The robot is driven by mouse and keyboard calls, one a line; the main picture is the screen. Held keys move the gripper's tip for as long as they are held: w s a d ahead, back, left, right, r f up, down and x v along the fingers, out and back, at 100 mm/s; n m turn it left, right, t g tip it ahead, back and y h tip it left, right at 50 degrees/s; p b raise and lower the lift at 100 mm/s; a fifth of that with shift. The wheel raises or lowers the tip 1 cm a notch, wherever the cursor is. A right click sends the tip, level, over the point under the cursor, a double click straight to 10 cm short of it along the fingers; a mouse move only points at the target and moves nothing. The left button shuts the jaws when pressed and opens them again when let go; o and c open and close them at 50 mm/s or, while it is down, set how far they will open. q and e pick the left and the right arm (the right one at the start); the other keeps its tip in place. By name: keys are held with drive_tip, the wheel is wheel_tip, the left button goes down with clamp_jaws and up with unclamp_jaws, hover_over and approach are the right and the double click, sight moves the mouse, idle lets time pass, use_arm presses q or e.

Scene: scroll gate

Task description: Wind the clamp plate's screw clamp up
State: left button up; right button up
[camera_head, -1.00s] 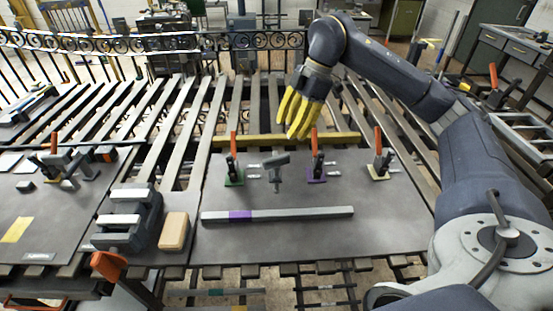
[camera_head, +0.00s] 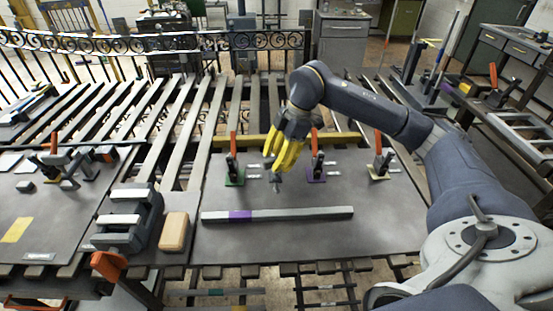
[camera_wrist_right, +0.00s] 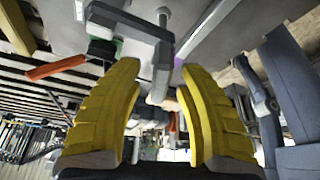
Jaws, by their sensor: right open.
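The clamp plate (camera_head: 300,240) is a flat dark grey sheet on the slatted table. The grey screw clamp (camera_head: 277,186) stands on it between a green-based toggle clamp and a purple-based one. In the head view my right gripper hides its upper part, and only its lower end shows below the fingers. My right gripper (camera_head: 277,162) has yellow fingers, open, pointing down over it. In the right wrist view the clamp's grey arm and upright shaft (camera_wrist_right: 163,58) show beyond and between the two spread fingers (camera_wrist_right: 158,78); contact cannot be told. My left gripper is out of view.
Orange-handled toggle clamps on green (camera_head: 233,172), purple (camera_head: 316,170) and yellow (camera_head: 380,165) bases stand close by. A grey bar with a purple band (camera_head: 300,213) lies in front. A vise (camera_head: 128,218) and tan block (camera_head: 174,231) are at left. The plate's front right is clear.

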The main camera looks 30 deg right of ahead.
drive_tip(key=shift+c, duration=0.4)
clamp_jaws()
drive_tip(key=shift+n, duration=0.3)
